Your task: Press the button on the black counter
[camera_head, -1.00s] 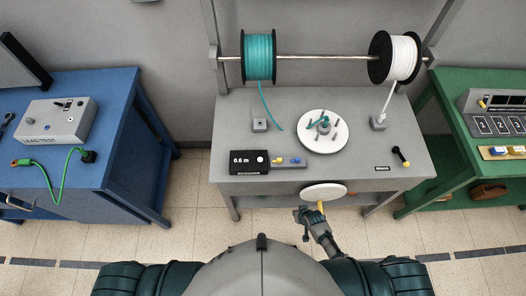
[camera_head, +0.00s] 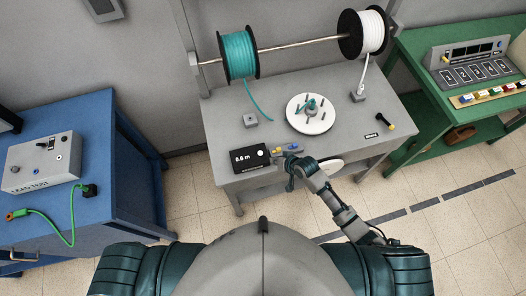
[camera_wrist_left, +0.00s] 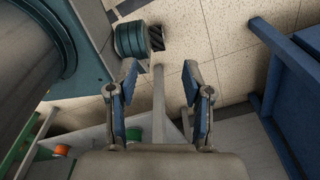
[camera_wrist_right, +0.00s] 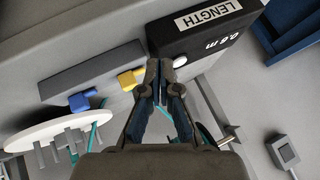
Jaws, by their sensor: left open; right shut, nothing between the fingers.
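The black counter (camera_head: 249,159) sits at the front left of the grey workbench and reads 0.6 m. Its round white button is on its right end in the head view; in the right wrist view the button (camera_wrist_right: 180,62) shows just beside the fingertips. My right gripper (camera_wrist_right: 160,64) is shut and empty, pointing at the counter's button end. I cannot tell whether it touches the button. In the head view my right gripper (camera_head: 289,162) is at the bench's front edge, right of the counter. My left gripper (camera_wrist_left: 160,75) is open and empty over the floor.
A grey block with a yellow lever (camera_wrist_right: 130,78) and a blue lever (camera_wrist_right: 82,100) adjoins the counter. A white turntable (camera_head: 310,113) with pegs stands behind. Teal (camera_head: 238,54) and white (camera_head: 362,33) spools hang above. Blue and green tables flank the bench.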

